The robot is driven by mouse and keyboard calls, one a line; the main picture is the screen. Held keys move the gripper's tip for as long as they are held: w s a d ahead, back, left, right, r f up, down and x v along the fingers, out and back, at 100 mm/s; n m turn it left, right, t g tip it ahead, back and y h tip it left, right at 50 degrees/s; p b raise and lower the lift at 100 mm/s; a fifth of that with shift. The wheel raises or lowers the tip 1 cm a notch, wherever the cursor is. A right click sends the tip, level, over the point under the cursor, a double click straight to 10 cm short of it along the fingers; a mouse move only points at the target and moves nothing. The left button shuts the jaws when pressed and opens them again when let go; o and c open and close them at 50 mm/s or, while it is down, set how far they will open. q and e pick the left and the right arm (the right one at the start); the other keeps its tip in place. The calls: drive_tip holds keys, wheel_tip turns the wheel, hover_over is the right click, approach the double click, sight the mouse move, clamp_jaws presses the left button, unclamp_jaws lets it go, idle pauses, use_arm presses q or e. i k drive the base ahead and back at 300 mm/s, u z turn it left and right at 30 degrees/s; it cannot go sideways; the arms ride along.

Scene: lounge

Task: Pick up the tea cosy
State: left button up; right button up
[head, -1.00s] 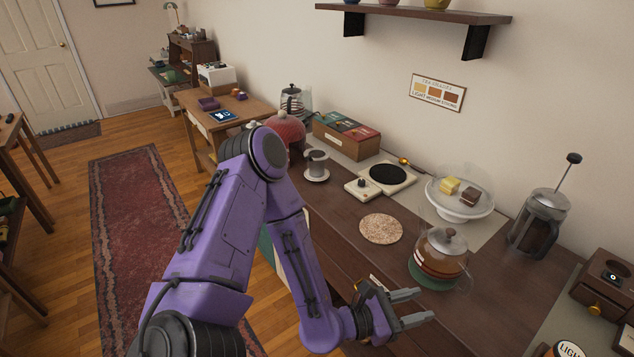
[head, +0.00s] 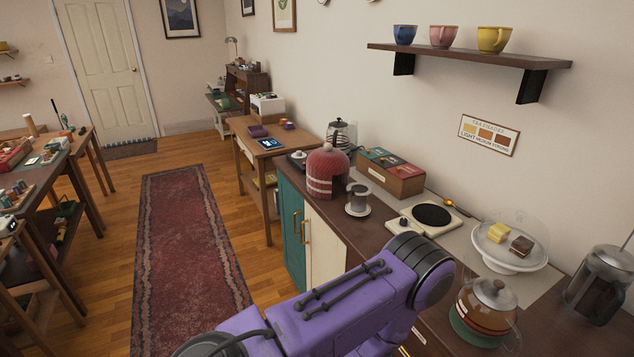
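The tea cosy (head: 326,172) is a red knitted dome with pale stripes and a bobble on top. It stands upright on the dark wooden counter, near its far left end. A purple arm of mine reaches across the bottom of the head view, its elbow over the counter's front edge, well short of the cosy. Neither gripper shows in the head view now. Whether anything is under the cosy is hidden.
Close to the cosy are a metal filter cup (head: 357,198), a box of teas (head: 388,173) and a glass kettle (head: 341,136). A hotplate (head: 430,216), a domed cake stand (head: 511,250) and a glass teapot (head: 485,307) stand nearer. The rug (head: 186,260) lies on open floor.

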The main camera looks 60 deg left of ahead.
sight(326, 164)
drive_tip(key=u, duration=3.4)
drive_tip(key=i, duration=0.9)
